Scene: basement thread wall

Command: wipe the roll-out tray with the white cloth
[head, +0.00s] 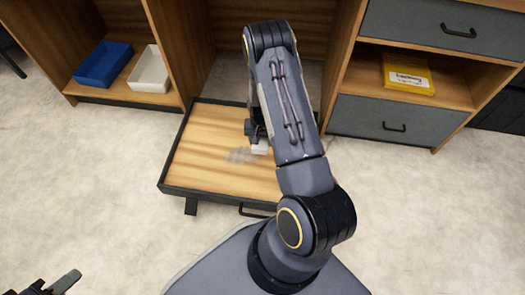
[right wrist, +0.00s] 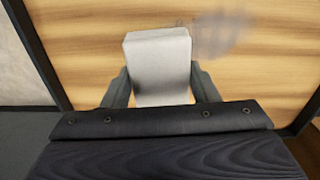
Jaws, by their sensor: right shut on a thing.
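The roll-out tray (head: 205,135) is pulled out from the wooden cabinet, with a wood-grain floor and a dark rim. A grey smudge (head: 238,156) lies on its floor; it also shows just beyond the cloth in the right wrist view (right wrist: 222,36). My right gripper (head: 257,140) is over the tray, shut on the white cloth (right wrist: 158,62), a folded block between its two fingers. The cloth (head: 259,150) is right beside the smudge; I cannot tell whether it touches the tray floor. My left gripper (head: 55,284) is at the bottom left corner, partly cut off, away from the tray.
A blue bin (head: 103,65) and a white bin (head: 150,70) stand on the low shelf at left. A yellow box (head: 407,75) lies on the right shelf above a grey drawer (head: 380,118). My right arm hides the tray's right part. The floor in front is clear.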

